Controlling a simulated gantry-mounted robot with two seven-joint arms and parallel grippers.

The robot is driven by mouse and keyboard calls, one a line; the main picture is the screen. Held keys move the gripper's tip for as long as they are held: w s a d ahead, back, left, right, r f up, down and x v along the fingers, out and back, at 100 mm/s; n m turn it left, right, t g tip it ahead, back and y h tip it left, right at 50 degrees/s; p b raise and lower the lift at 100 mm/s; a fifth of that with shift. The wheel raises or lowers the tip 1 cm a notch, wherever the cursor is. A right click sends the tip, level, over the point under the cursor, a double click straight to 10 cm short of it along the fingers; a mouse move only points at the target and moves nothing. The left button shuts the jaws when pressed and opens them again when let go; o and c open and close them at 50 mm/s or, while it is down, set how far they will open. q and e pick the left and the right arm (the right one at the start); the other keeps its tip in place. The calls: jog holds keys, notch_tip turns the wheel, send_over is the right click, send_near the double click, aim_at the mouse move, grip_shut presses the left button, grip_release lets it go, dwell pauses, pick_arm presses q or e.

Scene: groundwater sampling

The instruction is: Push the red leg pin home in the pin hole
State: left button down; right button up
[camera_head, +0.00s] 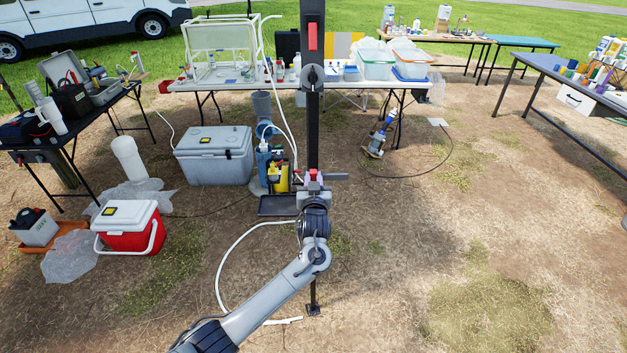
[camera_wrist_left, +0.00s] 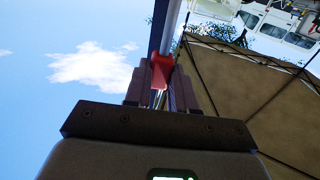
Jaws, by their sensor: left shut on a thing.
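My left gripper (camera_head: 313,178) is at the dark upright leg (camera_head: 313,130), a little above its lower end. In the left wrist view the fingers (camera_wrist_left: 160,85) are shut on the red leg pin (camera_wrist_left: 162,65), with the leg running up behind it. A bit of the red pin (camera_head: 313,174) also shows between the fingers in the head view. The pin hole is hidden behind the gripper and pin, so I cannot tell how deep the pin sits. My right gripper is not in view.
Another red piece (camera_head: 313,37) and a black knob (camera_head: 312,75) are higher on the leg. A grey cooler (camera_head: 213,157), a red cooler (camera_head: 130,240) and a white hose (camera_head: 222,262) lie left. Tables stand behind. The ground right of the leg is mostly clear.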

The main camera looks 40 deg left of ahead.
pick_arm(q)
jog(key=shift+f+b, duration=1.65)
jog(key=shift+f, duration=0.85)
jog(key=shift+f+b, duration=0.7)
jog(key=shift+f, duration=0.4)
jog(key=c, duration=0.9)
grip_release()
jog(key=shift+r, duration=0.1)
jog(key=shift+o, duration=0.2)
jog(key=p+v, duration=0.1)
jog(key=v, duration=1)
